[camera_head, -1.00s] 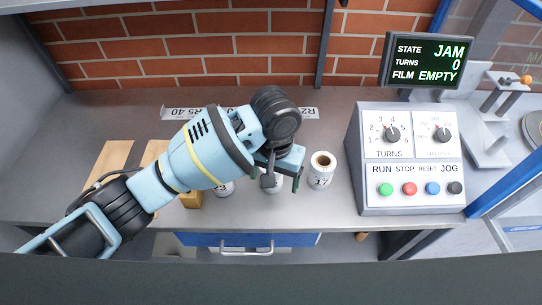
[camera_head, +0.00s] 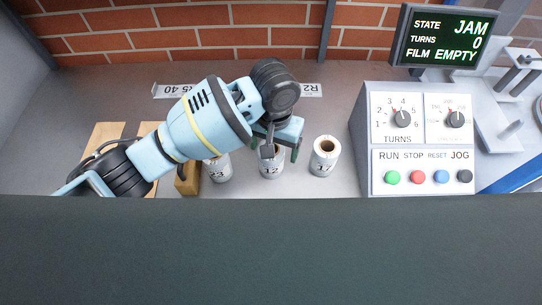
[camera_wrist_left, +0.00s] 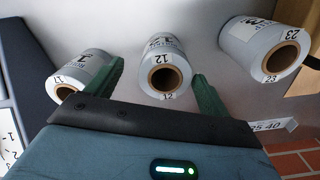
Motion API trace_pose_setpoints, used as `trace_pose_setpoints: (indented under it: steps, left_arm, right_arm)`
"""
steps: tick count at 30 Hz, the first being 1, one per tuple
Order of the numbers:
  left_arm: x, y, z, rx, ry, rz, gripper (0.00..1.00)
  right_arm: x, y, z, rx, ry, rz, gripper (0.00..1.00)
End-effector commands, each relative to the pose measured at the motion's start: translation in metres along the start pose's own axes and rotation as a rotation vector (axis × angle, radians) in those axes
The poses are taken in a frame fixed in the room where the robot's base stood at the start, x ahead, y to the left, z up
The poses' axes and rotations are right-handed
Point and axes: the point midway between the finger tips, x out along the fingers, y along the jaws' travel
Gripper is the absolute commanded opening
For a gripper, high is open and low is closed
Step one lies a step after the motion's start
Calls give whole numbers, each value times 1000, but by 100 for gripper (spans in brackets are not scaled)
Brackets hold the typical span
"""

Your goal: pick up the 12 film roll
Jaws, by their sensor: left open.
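The 12 film roll (camera_head: 271,168) is a grey-white upright roll on the bench, the middle of three rolls in the head view. It also shows in the left wrist view (camera_wrist_left: 164,72) with its brown core and the number 12 facing the camera. My left gripper (camera_head: 281,150) is open above it, partly covering it in the head view. In the left wrist view the two green fingers (camera_wrist_left: 159,84) stand on either side of the 12 roll, with gaps visible between fingers and roll. My right gripper is not in view.
The 17 roll (camera_head: 324,157) stands to the right and the 23 roll (camera_head: 218,168) to the left, both close to the gripper. A control box (camera_head: 420,135) with a screen (camera_head: 444,37) reading JAM stands at the right. Wooden blocks (camera_head: 188,179) are at the left.

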Motion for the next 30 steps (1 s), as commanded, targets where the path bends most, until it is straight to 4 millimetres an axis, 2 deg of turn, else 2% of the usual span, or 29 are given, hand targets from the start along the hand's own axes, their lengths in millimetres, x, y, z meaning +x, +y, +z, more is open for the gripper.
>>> trace_pose_setpoints:
  steps: [2, 12, 22, 30]
  left_arm:
    - [2, -1, 0, 0, 0, -1, 81]
    - [46, -8, -1, 0, -1, 0, 81]
    - [50, -8, -2, 1, 3, -1, 81]
    - [50, -7, -2, 1, 3, -1, 46]
  right_arm:
    - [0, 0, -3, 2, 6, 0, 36]
    - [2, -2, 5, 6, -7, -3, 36]
    - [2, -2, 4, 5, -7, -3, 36]
    - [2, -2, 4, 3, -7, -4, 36]
